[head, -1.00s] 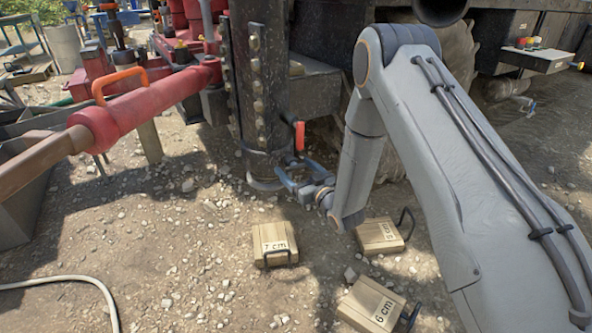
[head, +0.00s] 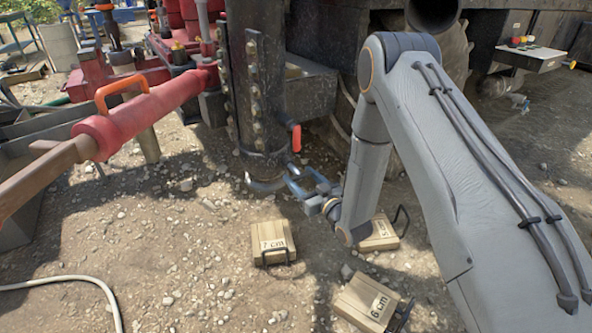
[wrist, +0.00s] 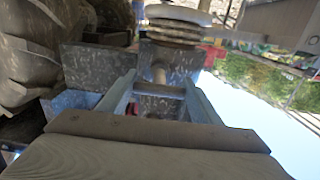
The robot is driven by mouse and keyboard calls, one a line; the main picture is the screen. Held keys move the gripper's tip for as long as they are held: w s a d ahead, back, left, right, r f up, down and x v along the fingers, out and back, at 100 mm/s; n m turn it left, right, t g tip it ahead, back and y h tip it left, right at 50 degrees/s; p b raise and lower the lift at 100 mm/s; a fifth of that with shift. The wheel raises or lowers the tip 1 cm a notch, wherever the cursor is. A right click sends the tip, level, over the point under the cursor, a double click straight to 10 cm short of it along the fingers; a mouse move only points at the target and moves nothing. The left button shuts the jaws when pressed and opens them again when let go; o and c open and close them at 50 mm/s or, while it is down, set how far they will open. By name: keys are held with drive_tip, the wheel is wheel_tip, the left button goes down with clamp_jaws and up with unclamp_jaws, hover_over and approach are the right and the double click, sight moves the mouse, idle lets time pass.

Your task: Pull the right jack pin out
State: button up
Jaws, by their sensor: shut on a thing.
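The right jack leg (head: 258,95) is a dark riveted column with a round foot (head: 265,185) at its base. My gripper (head: 296,179) is low beside the foot, on its right. In the wrist view my two pale blue fingers (wrist: 162,93) are shut on the right jack pin (wrist: 160,74), seen as a short grey shaft with a crosspiece between them. The stacked round foot shows above it there (wrist: 178,22). The head view does not show the pin clearly, and I cannot tell how much of it sits in the leg.
A red handle (head: 296,138) is on the leg above my gripper. Wooden blocks marked 7 cm (head: 272,243) and 6 cm (head: 368,303) and another block (head: 380,235) lie on the gravel. A red cylinder (head: 140,120) extends left; a pale hose (head: 75,280) lies lower left.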

drive_tip(key=shift+s+d, duration=0.15)
drive_tip(key=o, duration=1.5)
drive_tip(key=shift+s, duration=0.1)
drive_tip(key=p+v, duration=0.1)
drive_tip(key=v, duration=0.6)
drive_tip(key=shift+s+d, duration=0.25)
drive_tip(key=shift+s, duration=0.05)
drive_tip(key=shift+w, duration=0.1)
